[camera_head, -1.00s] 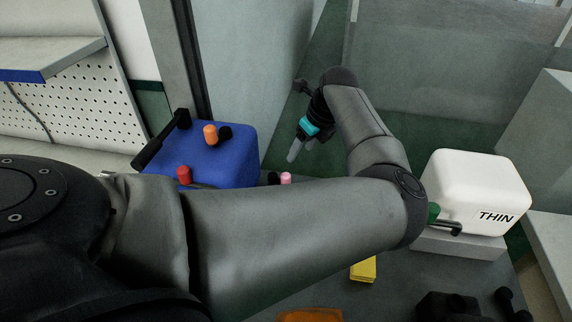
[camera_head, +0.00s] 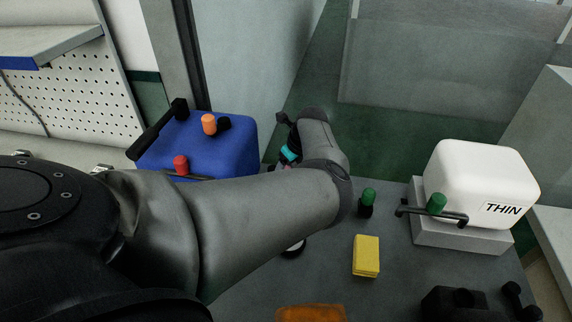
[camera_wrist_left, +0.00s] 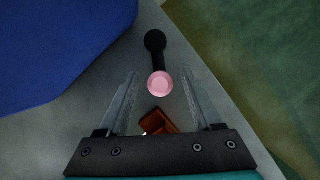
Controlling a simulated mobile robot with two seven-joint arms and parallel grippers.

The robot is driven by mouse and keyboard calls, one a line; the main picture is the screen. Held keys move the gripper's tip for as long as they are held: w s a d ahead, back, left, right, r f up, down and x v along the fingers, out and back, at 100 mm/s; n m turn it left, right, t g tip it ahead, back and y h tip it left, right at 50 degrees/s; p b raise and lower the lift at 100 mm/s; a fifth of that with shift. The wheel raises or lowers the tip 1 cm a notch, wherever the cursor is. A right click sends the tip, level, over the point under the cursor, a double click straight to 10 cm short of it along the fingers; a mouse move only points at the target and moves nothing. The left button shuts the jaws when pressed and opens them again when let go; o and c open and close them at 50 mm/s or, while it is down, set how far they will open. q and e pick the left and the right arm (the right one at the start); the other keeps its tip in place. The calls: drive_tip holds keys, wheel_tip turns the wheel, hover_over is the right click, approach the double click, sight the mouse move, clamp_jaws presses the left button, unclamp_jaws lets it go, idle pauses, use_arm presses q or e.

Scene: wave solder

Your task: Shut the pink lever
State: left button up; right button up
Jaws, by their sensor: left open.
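The pink lever shows in the left wrist view as a round pink knob (camera_wrist_left: 160,84) on a black arm (camera_wrist_left: 154,58) that runs up the picture to a round black pivot. My left gripper (camera_wrist_left: 159,73) is open, with one finger on each side of the pink knob. Gaps show between the knob and both fingers; I cannot tell the height between them. In the head view my left gripper's teal band (camera_head: 290,153) is right of the blue box, and my arm hides nearly all of the pink lever. My right gripper is not in view.
The blue box (camera_head: 232,150) carries orange and red knobs. A white box marked THIN (camera_head: 475,180) has a green-knobbed lever (camera_head: 437,203). A second green knob (camera_head: 369,195) and a yellow block (camera_head: 366,256) are nearby. A brown-orange piece (camera_wrist_left: 157,122) lies below the pink knob.

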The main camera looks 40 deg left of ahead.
use_arm(q)
drive_tip(key=shift+c, duration=0.3)
clamp_jaws()
idle(0.4)
